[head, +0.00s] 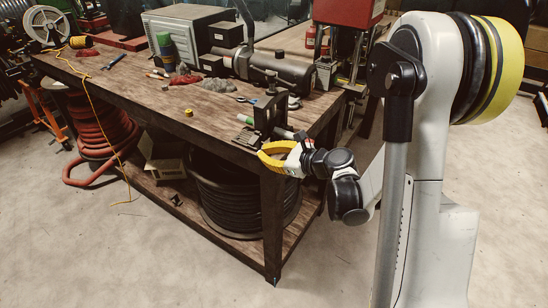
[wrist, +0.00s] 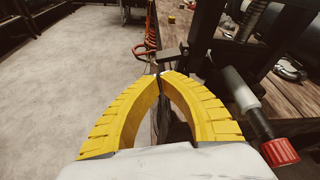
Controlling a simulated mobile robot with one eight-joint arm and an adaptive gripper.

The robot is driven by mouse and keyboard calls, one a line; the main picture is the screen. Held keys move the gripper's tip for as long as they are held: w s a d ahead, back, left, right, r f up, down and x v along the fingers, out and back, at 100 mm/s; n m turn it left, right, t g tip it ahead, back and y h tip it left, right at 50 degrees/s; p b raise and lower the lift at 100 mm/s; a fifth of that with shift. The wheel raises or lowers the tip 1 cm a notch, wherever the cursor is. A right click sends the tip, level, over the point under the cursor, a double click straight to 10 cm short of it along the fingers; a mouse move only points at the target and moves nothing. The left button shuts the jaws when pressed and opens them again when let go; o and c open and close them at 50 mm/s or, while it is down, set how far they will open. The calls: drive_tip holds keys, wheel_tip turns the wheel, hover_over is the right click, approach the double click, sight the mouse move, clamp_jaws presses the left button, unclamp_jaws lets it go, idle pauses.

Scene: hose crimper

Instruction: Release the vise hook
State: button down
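A black vise (head: 268,112) stands at the near corner of the workbench (head: 190,90). Its dark frame fills the upper right of the wrist view (wrist: 205,45). My gripper (head: 262,152) has yellow ribbed fingers and is beside the bench edge, just below and in front of the vise. In the wrist view the fingers bow outward and their tips (wrist: 160,76) nearly meet. A thin dark piece shows at the tips; I cannot tell whether it is pinched or behind them. I cannot clearly pick out the vise hook. A pale handle with a red end (wrist: 280,152) lies right of my fingers.
A black hose coil (head: 245,205) and an open cardboard box (head: 165,155) are on the lower shelf. The floor in front (head: 120,250) is clear.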

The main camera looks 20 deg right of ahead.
drive_tip(key=shift+b+x, duration=0.35)
drive_tip(key=shift+x, duration=1.5)
drive_tip(key=shift+r, duration=0.1)
drive_tip(key=shift+w, duration=0.1)
